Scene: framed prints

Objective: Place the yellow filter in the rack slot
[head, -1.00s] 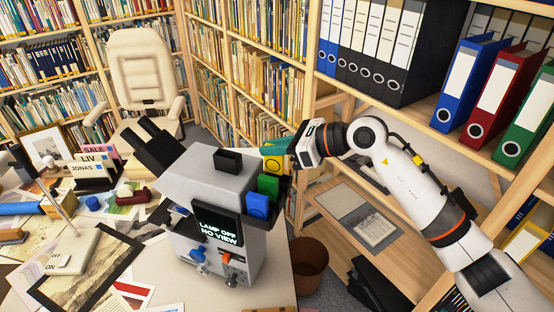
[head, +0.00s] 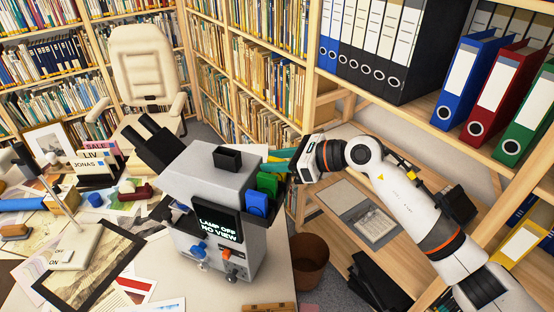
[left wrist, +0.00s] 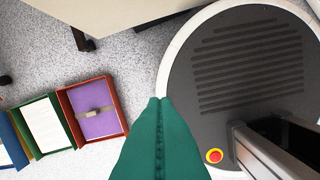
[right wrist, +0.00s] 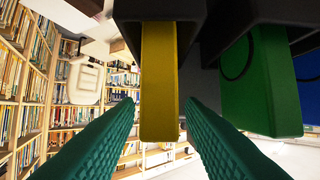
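The yellow filter (right wrist: 158,85) hangs upright from a dark slot of the rack (right wrist: 220,20) in the right wrist view. The green filter (right wrist: 262,85) sits in the slot beside it, and also shows in the head view (head: 267,183) behind the blue filter (head: 256,204). My right gripper (right wrist: 158,104) is open, with one green finger on each side of the yellow filter and gaps showing. In the head view this gripper (head: 285,162) is at the rack's far end, where the yellow filter is mostly hidden. My left gripper (left wrist: 159,100) is shut and empty above the floor.
The grey microscope-like device (head: 215,175) with a lit screen (head: 217,229) stands on the table beside the rack. Shelves with binders (head: 375,50) rise at right. A bin (head: 309,262) stands below the gripper. Framed prints and papers cover the table's left.

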